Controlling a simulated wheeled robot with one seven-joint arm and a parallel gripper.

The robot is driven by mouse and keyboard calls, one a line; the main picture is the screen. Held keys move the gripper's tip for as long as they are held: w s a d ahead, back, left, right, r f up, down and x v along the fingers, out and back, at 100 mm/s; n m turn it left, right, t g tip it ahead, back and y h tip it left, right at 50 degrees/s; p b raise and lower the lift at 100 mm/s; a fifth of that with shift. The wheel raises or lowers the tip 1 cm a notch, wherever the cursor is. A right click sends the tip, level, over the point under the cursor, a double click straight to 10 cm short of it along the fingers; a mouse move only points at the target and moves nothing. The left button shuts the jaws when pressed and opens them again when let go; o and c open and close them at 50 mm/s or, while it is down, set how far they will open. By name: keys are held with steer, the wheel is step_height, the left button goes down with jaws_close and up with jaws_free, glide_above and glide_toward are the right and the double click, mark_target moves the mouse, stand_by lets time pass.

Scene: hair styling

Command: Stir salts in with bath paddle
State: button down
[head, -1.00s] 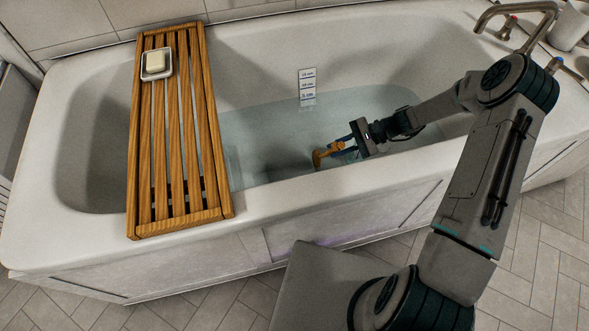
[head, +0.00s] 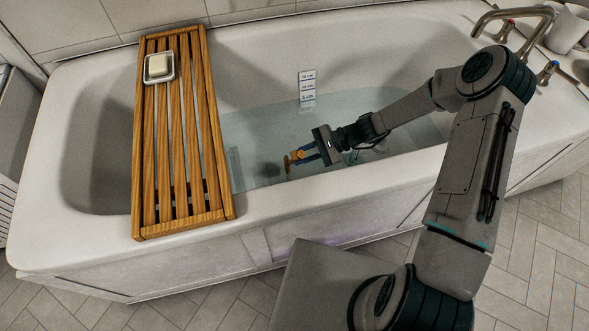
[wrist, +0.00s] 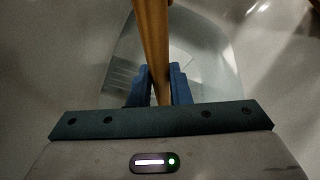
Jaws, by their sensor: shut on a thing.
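The bath paddle (head: 291,160) is wooden, and its orange-brown end shows in the head view just beyond my gripper (head: 308,152). In the wrist view, the paddle's shaft (wrist: 152,45) runs up from between the two blue fingers of my gripper (wrist: 158,85), which is shut on it. My gripper is inside the tub, over the clear water (head: 262,140). The paddle's lower part is hard to make out, and I cannot tell how deep it reaches. No salts can be made out in the water.
The white bathtub (head: 90,245) surrounds the water. A slatted wooden tray (head: 183,222) lies across its left part with a soap dish (head: 159,80) on it. A depth marker (head: 307,87) is on the far wall. A tap (head: 515,14) stands at the right end.

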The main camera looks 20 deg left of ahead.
step_height(320, 180, up, 8)
steer(key=p, duration=0.5)
steer(key=shift+r+p, duration=0.25)
steer(key=shift+p, duration=0.05)
stand_by(0.5)
step_height(320, 180, up, 36)
steer(key=p, duration=2.5)
steer(key=shift+p, duration=0.4)
